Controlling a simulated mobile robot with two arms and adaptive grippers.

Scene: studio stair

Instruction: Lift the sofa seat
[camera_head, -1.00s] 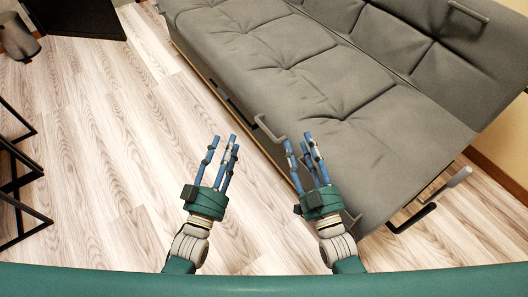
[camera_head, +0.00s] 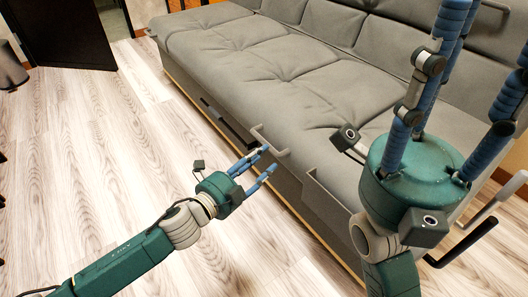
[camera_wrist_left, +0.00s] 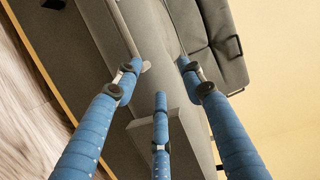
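The grey sofa seat (camera_head: 235,65) runs diagonally across the head view, lying flat below the backrest. Its front edge carries a thin grey handle (camera_head: 284,153) and a second handle (camera_head: 330,190) nearer me. My left gripper (camera_head: 266,160) is at the front edge, its blue fingers spread close to the first handle; contact cannot be told. In the left wrist view the left gripper (camera_wrist_left: 160,80) has three spread fingers over grey surfaces, with nothing held. My right gripper (camera_head: 480,50) is raised near the camera, fingers apart and empty, hiding the seat's near right part.
The wooden floor (camera_head: 100,150) is clear left of the sofa. The backrest (camera_head: 400,45) stands behind the seat. A dark panel (camera_head: 70,35) stands at the far left. A black bar-like handle (camera_head: 465,243) is at the lower right.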

